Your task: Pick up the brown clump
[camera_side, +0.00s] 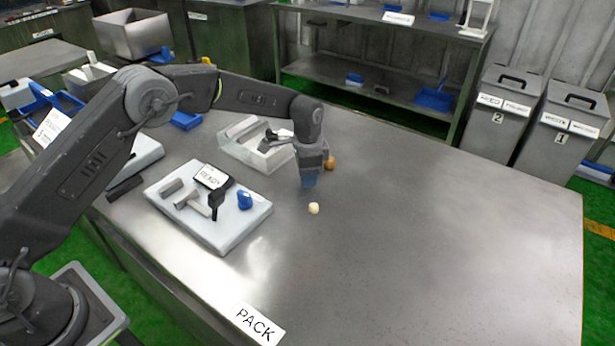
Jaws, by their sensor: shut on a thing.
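The brown clump (330,162) is a small round lump just right of my gripper, partly hidden behind it. My gripper (309,181) points down over the middle of the left half of the table. A blue piece shows at its lower end; I cannot tell whether it is the fingertips or a held thing. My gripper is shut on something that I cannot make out. A small cream clump (313,208) lies on the bare table just in front of my gripper.
A white tray (222,240) with tools, a blue piece and a READY card stands to the left on the table (430,240). A clear bin (262,160) with tools is behind it. The table's right side is clear. Two grey bins (505,110) stand beyond the table.

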